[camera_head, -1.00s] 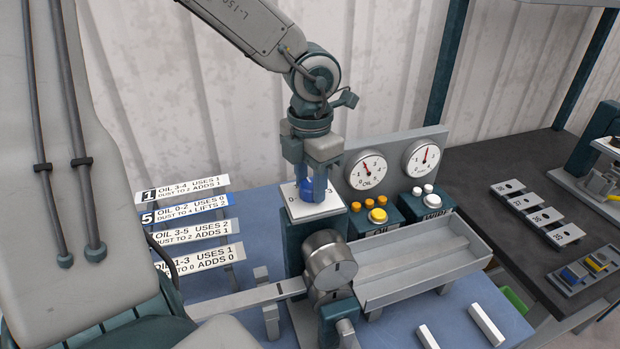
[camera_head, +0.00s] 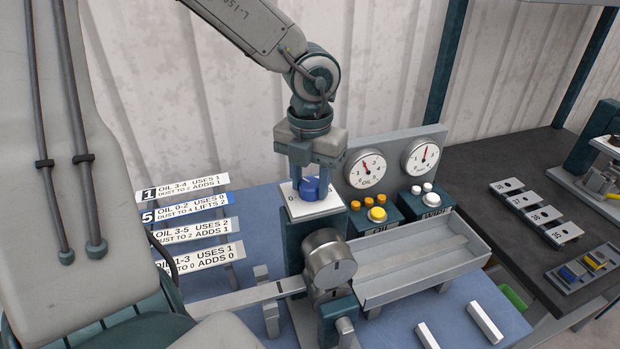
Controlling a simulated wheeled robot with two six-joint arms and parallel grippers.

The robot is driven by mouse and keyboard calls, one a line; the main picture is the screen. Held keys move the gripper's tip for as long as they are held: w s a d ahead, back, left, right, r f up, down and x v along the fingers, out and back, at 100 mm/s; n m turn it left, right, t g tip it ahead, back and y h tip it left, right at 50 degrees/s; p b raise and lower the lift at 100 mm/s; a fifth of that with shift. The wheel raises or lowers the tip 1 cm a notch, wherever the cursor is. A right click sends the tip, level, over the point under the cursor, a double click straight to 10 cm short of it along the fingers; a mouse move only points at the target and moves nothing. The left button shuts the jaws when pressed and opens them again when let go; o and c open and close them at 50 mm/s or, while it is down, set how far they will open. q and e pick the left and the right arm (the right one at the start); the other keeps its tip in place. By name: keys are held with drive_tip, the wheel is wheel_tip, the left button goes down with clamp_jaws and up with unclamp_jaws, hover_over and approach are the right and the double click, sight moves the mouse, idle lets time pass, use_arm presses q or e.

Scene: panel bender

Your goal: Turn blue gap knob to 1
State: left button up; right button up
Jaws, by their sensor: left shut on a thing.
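The blue gap knob (camera_head: 313,189) sits on a white dial plate (camera_head: 312,210) on top of a dark green post. A pale pointer line shows on the knob's top, toward its left side. A 0 shows at the plate's left edge and a 3 at its right; the other numbers are hidden behind the knob and gripper. My left gripper (camera_head: 312,180) points straight down over the plate and is shut on the knob, one finger on each side. My right gripper is not in view.
A grey tray (camera_head: 420,262) lies to the right, and a round metal drum (camera_head: 328,262) stands in front. Several label strips (camera_head: 190,208) stand at the left.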

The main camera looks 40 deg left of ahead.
sight(310, 183)
use_arm(q)
drive_tip(key=o, duration=1)
drive_tip(key=shift+r, duration=0.1)
wheel_tip(310, 183, up, 11)
drive_tip(key=p, duration=1)
drive_tip(key=shift+f+p, duration=0.2)
drive_tip(key=shift+p, duration=0.2)
drive_tip(key=shift+f, duration=0.1)
